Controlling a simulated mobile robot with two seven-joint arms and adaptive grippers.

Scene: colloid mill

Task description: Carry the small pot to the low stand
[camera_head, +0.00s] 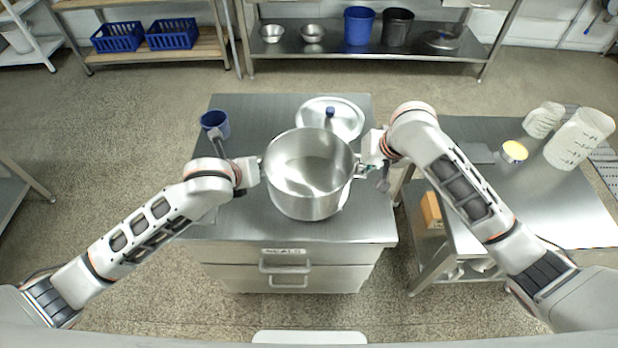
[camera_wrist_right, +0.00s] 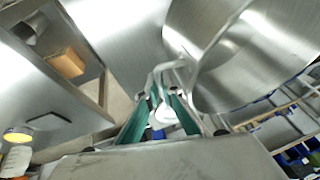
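The steel pot (camera_head: 300,190), open at the top and apparently empty, is upright above the middle of the steel-topped drawer counter (camera_head: 235,225). I cannot tell whether its base touches the top. My left gripper (camera_head: 262,170) is at the pot's left handle, mostly hidden by its wrist. My right gripper (camera_head: 366,164) is at the right handle. In the right wrist view its green-padded fingers (camera_wrist_right: 164,98) reach either side of the handle (camera_wrist_right: 172,68); whether they press on it is unclear. I cannot tell which surface is the low stand.
A lid (camera_head: 345,115) with a blue knob lies behind the pot. A blue mug (camera_head: 215,123) stands at the counter's back left. Floor shows between counter and table.

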